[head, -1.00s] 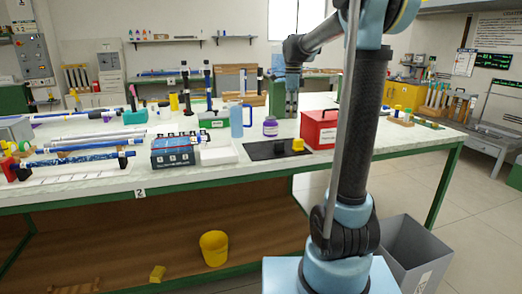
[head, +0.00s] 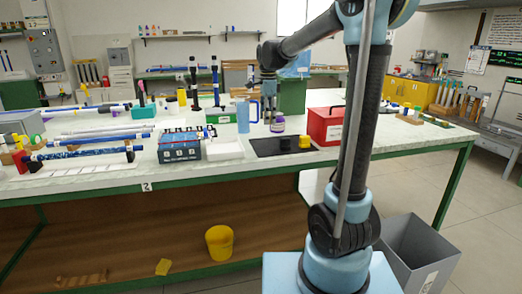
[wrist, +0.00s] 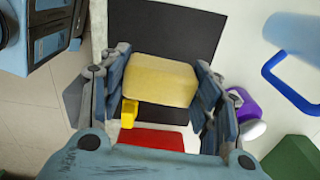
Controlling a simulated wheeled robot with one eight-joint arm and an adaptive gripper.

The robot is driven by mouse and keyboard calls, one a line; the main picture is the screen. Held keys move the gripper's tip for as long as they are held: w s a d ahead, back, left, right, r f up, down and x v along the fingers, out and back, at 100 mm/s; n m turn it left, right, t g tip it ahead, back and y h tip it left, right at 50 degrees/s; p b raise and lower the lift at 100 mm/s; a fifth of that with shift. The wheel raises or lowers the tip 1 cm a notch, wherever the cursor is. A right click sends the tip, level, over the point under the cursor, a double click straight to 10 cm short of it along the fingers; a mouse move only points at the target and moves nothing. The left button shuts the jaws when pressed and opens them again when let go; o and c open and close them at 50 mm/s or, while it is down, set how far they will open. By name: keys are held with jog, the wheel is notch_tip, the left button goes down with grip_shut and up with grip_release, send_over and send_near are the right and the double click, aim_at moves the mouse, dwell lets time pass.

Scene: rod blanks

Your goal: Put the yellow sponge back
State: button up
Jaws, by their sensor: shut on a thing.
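The yellow sponge (wrist: 160,80) is a pale yellow block between the two fingers of my gripper (wrist: 160,72) in the wrist view. My gripper is shut on its two sides and holds it above the bench. A black mat (wrist: 175,25) lies below it. In the head view my gripper (head: 268,96) hangs over the bench near the purple-labelled jar, and I cannot make out the sponge there. The black mat (head: 263,148) also shows there, with a small bright yellow block (head: 305,142) and a black block (head: 285,143) on it.
A red box (head: 325,126) stands right of the mat. A blue jug (head: 243,116) and a purple jar (head: 277,124) stand behind it. A blue case (head: 180,146) and white block are on the left. A yellow bucket (head: 219,243) and yellow block (head: 163,267) are on the lower shelf.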

aim_at(262, 147)
jog(key=shift+n, duration=0.4)
jog(key=shift+s+a+f, duration=0.15)
jog(key=shift+a+f, duration=0.25)
jog(key=shift+f, duration=1.4)
jog(key=shift+s+a+f, duration=0.2)
jog(key=shift+a+f, duration=0.25)
jog(key=shift+f, duration=1.3)
jog(key=shift+s+a+f, duration=0.15)
jog(key=shift+a+f, duration=0.25)
jog(key=shift+f, duration=1.4)
jog(key=o, duration=1.1)
jog(key=shift+f, duration=0.1)
